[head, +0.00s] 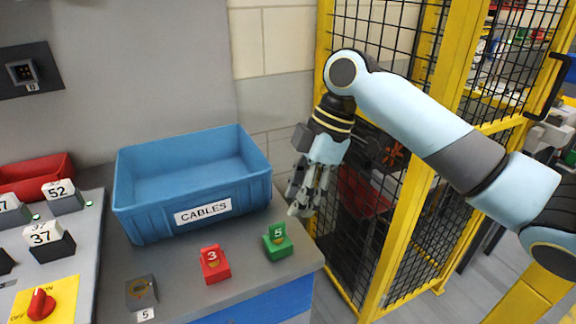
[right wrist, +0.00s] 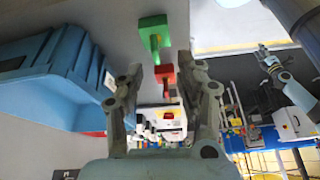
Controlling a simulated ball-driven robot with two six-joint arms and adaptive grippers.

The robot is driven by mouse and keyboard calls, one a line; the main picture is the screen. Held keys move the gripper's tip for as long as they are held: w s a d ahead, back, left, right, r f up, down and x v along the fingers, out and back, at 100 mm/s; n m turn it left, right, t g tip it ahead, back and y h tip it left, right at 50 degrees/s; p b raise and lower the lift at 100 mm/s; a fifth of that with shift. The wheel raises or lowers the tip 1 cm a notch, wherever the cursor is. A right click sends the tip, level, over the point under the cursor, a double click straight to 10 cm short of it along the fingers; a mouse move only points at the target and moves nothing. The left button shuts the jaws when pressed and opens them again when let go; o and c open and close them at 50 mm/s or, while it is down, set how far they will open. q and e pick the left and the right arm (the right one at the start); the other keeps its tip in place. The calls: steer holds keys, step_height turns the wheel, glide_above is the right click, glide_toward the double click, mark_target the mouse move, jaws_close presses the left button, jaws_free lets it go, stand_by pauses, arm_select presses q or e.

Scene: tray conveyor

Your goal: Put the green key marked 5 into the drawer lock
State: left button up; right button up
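The green key marked 5 (head: 278,243) stands on the grey counter near its right corner, in front of the blue bin. It also shows at the top of the right wrist view (right wrist: 153,32). My right gripper (head: 301,208) points down just right of and behind this key, apart from it. Its fingers (right wrist: 163,70) are spread with nothing between them. The lock (head: 142,290), a dark block with a brassy centre and a label 5, sits at the counter's front left. An arm with a small gripper (right wrist: 266,58), seemingly my left, shows far off in the right wrist view; its fingers are too small to judge.
A red key marked 3 (head: 215,266) stands between the lock and the green key. The blue CABLES bin (head: 190,212) fills the counter's back. A panel with numbered blocks and a red knob (head: 41,304) lies left. A yellow-framed fence (head: 400,215) stands right. A blue drawer front (head: 262,303) is below.

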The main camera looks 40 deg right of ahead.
mark_target(278, 224)
steer(key=shift+n, duration=0.8)
steer(key=x, duration=0.5)
steer(key=w+x, duration=0.1)
steer(key=x, duration=0.2)
steer(key=shift+a+p, duration=0.4)
steer(key=shift+w, duration=0.1)
jaws_close()
steer(key=shift+r, duration=0.25)
steer(key=shift+r+p, duration=1.65)
steer(key=shift+p, duration=0.35)
